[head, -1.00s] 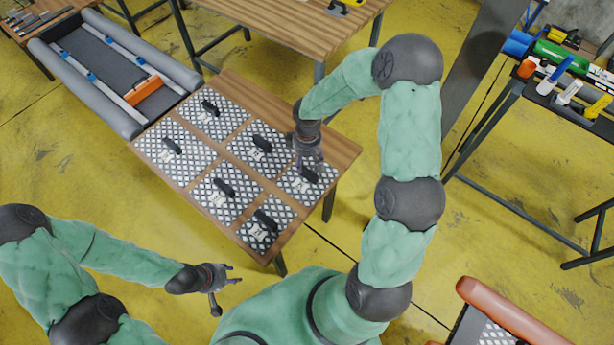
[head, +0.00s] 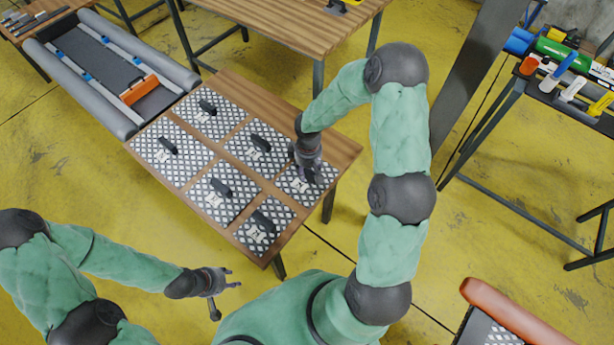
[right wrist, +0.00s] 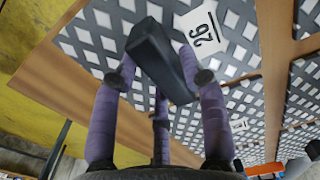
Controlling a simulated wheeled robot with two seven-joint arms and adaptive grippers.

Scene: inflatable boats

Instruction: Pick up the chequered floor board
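Several chequered floor boards with black-and-white lattice, each with a black handle and a white number tag, lie on a wooden table. My right gripper (head: 310,172) is at the handle of the rightmost chequered floor board (head: 298,196). In the right wrist view, that board (right wrist: 92,42) has its black handle (right wrist: 160,60) between the spread fingers of my right gripper (right wrist: 161,76). The fingers look open around the handle; firm contact is not clear. The board lies flat on the table. My left gripper (head: 219,288) is open and empty over the floor, away from the table.
The wooden table (head: 335,150) has a bare strip at its far right. A grey inflatable boat (head: 165,62) with an orange seat adjoins its left end. An orange-tubed boat (head: 510,312) is at lower right. A tool table (head: 560,98) stands at right.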

